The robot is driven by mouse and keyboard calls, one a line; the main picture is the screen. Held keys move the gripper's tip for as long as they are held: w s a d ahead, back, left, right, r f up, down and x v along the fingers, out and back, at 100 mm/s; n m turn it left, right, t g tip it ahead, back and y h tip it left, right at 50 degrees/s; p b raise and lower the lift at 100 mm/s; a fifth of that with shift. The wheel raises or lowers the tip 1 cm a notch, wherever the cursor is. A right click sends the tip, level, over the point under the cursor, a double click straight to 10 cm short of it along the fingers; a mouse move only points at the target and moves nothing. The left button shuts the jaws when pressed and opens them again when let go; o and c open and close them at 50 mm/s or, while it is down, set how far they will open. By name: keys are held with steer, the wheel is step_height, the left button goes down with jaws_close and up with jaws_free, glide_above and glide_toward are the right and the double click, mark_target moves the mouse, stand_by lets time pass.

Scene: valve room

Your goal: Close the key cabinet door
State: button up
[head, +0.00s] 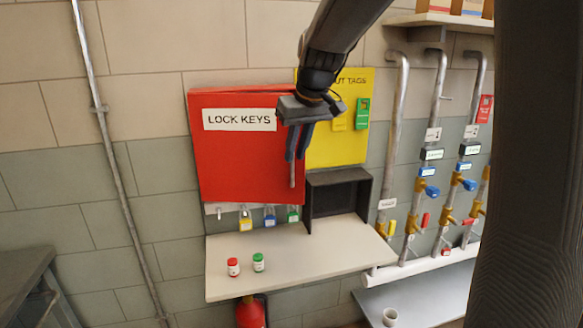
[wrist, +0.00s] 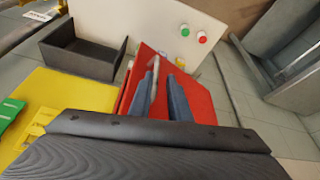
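The red key cabinet's door (head: 235,160), labelled "LOCK KEYS", hangs on the wall. It looks shut or nearly so; I cannot tell whether a small gap is left. A pale upright bar handle (head: 292,174) is near its right edge. My gripper (head: 296,157) is in front of that edge, fingers pointing down over the handle. In the wrist view the two fingers of my gripper (wrist: 160,78) stand apart, with the handle (wrist: 156,66) showing between them, closer to the left finger. Red door surface (wrist: 197,92) shows beyond. Whether a finger touches the handle is unclear.
A yellow tag board (head: 340,145) is right of the cabinet. A dark open box (head: 365,185) stands on the pale shelf (head: 245,285). Red (head: 233,267) and green (head: 258,262) small containers stand on the shelf. Several padlocks hang under the cabinet. Pipes with valves are at right.

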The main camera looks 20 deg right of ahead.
steer(key=p+x, duration=0.1)
steer(key=x, duration=0.5)
steer(key=shift+f+p, duration=0.35)
steer(key=shift+p, duration=0.05)
steer(key=shift+w, duration=0.1)
steer(key=shift+c, duration=0.4)
jaws_close()
stand_by(0.5)
steer(key=shift+o, duration=0.4)
jaws_free()
steer(key=b+v, duration=0.2)
steer(key=v, duration=0.6)
